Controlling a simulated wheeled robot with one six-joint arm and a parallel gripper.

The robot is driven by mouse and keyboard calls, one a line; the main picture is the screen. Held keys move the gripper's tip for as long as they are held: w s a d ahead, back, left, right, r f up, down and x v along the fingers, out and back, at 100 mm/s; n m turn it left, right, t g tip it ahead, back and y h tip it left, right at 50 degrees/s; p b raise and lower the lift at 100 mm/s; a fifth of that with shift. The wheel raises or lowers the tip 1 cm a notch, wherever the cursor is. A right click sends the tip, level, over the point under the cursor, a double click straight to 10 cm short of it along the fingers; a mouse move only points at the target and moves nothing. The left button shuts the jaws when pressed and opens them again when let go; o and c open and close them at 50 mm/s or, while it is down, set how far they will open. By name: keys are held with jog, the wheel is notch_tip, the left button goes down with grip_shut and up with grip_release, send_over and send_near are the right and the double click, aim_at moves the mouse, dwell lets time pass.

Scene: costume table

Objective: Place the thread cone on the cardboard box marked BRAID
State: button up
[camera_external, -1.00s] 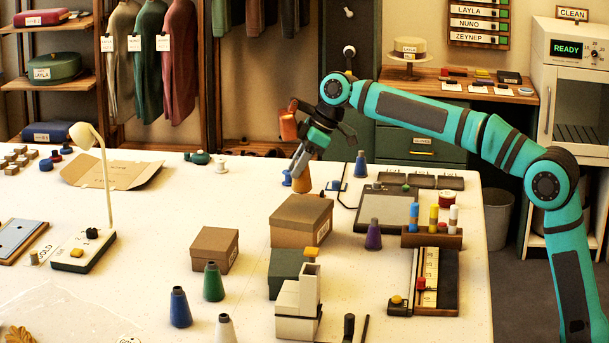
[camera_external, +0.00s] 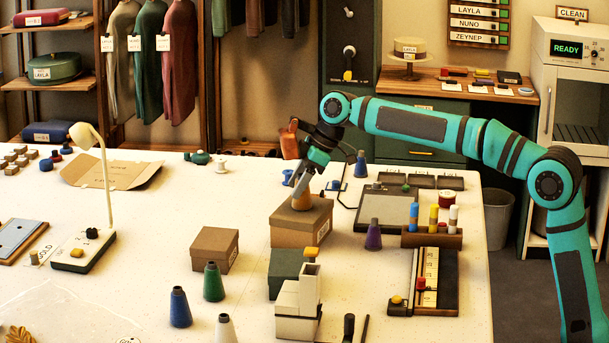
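The tan-orange thread cone (camera_external: 301,202) is upright between the fingers of my gripper (camera_external: 302,187), which is shut on its upper part. The cone's foot is over the lid of the larger brown cardboard box (camera_external: 290,238). I cannot tell whether it touches the lid or hangs just above it. The box has a white label on its right side, too small to read.
Green (camera_external: 213,283), blue (camera_external: 180,308), white (camera_external: 225,330) and purple (camera_external: 373,236) cones stand around the boxes. A dark green box (camera_external: 285,272) and a pale stepped block (camera_external: 298,305) are in front.

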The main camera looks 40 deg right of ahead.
jog(key=v, duration=1.2)
jog(key=shift+r, duration=0.15)
jog(key=s+d+r+m+t+h, duration=0.15)
jog(key=s+d+m+t, duration=0.25)
jog(key=s+d, duration=0.55)
jog(key=s+d+r+m+t, duration=0.2)
jog(key=s+d+m+t, duration=0.15)
jog(key=s+d, duration=0.6)
jog(key=s+d+f+m+t+h, duration=0.1)
jog(key=s+d+f+t, duration=0.1)
jog(key=s, duration=0.5)
jog(key=s+d+f+m+t+h, duration=0.1)
jog(key=s+d+f+m+t, duration=0.1)
jog(key=s+d+f, duration=0.2)
jog(key=s+d+f+m+t+h, duration=0.2)
jog(key=s+d+f+t, duration=0.1)
jog(key=s+d, duration=0.4)
jog(key=s, duration=0.3)
jog(key=shift+d+f, duration=0.3)
